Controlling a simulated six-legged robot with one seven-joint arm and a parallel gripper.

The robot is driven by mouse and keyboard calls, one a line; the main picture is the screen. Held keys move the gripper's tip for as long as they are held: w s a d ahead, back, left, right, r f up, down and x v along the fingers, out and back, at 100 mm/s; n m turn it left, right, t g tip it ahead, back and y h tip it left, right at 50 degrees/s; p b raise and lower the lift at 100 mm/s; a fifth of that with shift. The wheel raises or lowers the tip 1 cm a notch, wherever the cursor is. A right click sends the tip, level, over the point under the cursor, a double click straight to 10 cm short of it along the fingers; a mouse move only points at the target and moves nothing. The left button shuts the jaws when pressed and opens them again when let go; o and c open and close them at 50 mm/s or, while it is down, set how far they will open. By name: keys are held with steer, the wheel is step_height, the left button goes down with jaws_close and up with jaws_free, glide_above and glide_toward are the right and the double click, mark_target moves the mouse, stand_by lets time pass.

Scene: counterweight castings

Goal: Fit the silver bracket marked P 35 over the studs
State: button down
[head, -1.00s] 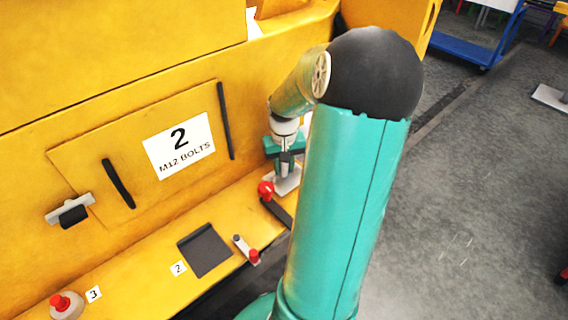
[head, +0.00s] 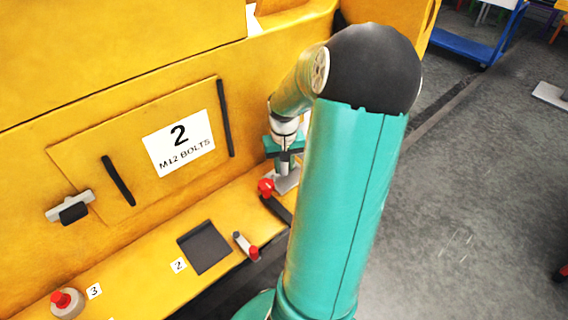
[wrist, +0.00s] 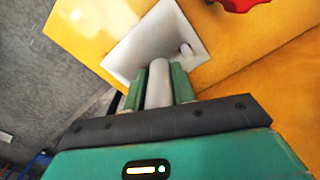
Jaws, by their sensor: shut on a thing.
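The silver bracket (head: 287,181) is a pale plate with an upright post, at the right end of the yellow ledge in the head view. In the wrist view its plate (wrist: 143,49) lies beyond my fingers. My gripper (wrist: 158,86) is shut on the post, with a green finger on each side; it also shows in the head view (head: 285,155). A small pale stud (wrist: 187,48) shows at the plate's right side. I cannot tell whether it passes through the plate, or whether the plate rests flat on the ledge. No P 35 mark is readable.
A red knob (head: 265,187) and a dark bar (head: 277,210) are close by. Farther left on the ledge (head: 150,264) are a small red-ended lever (head: 246,246), a dark square plate (head: 205,247) and a red-topped button (head: 66,302). A yellow wall rises behind. Open floor lies right.

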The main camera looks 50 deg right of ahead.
steer(key=shift+f, duration=0.15)
stand_by(0.4)
steer(key=c, duration=1.1)
jaws_free()
step_height(320, 180, up, 22)
steer(key=shift+f, duration=0.1)
stand_by(0.3)
